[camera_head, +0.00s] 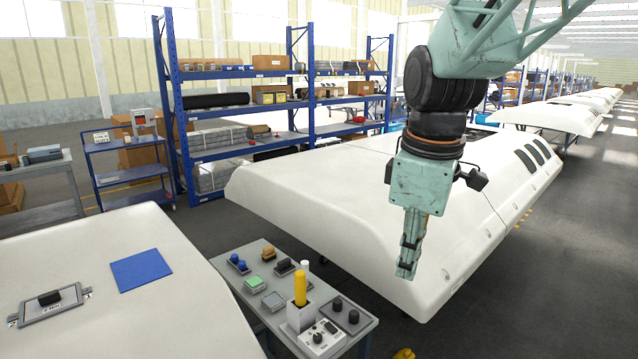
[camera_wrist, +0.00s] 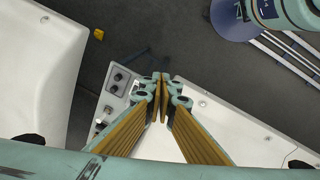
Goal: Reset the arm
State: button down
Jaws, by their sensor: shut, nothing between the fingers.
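My arm comes down from the top of the head view, and my teal gripper (camera_head: 407,270) points downward at its end. It hangs in front of the large white panel, to the right of the small grey table. The wrist view shows my gripper (camera_wrist: 162,78) with its two fingers together at the tips. Nothing is between them. The gripper is apart from the things on the table.
The small grey table (camera_head: 262,312) holds a yellow cylinder (camera_head: 300,288), a control box (camera_head: 322,338) and several small parts. A white panel (camera_head: 330,190) lies behind my gripper. Another white surface (camera_head: 130,310) at left carries a blue square (camera_head: 141,271). Blue shelving (camera_head: 245,72) stands behind.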

jog(key=s+d+r+m+t, duration=0.1)
jog(key=s+m, duration=0.5)
jog(key=s, duration=0.7)
jog(key=s+d+m+t+b, duration=0.1)
jog(key=s+d+m, duration=0.2)
jog(key=s, duration=1)
jog(key=shift+s+d+r+m, duration=0.2)
jog(key=shift+d+r+m, duration=0.15)
jog(key=shift+m, duration=1.25)
